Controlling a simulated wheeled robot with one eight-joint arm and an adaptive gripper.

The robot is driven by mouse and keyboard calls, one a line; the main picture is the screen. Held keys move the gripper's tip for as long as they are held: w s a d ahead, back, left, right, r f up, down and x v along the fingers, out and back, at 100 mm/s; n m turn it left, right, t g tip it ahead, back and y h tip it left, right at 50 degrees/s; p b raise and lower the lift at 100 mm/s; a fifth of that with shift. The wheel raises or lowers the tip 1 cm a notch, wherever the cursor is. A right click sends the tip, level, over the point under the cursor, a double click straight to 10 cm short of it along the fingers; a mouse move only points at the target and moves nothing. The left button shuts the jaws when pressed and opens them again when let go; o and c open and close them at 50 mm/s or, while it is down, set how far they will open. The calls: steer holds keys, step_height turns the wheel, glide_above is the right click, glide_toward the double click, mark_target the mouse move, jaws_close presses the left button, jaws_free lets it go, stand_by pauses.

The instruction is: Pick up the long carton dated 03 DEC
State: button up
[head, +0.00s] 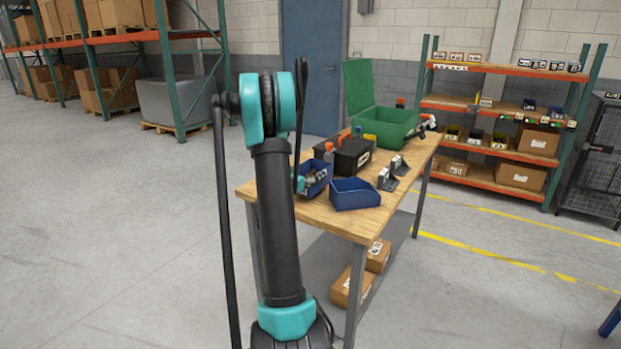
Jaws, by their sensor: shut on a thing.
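Two brown cartons lie on the lower shelf of the workbench: a nearer one (345,291) and another behind it (379,256). Both carry white labels too small to read, so I cannot tell which carton, if either, is dated 03 DEC. My arm stands upright in front of the bench's left end, and its upper link bends down behind it. A teal part of my arm shows beside the blue bin at the bench's left. My gripper itself is hidden, and I see nothing held.
The workbench (335,218) carries two blue bins (355,194) (319,187), a black toolbox (353,157), an open green case (386,126) and two small labelled stands. A stocked shelf rack (482,183) stands behind right.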

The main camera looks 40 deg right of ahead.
steer(key=shift+f, duration=1.4)
steer(key=shift+f, duration=0.1)
steer(key=o, duration=1.6)
steer(key=shift+c, duration=0.2)
steer(key=shift+o, duration=0.3)
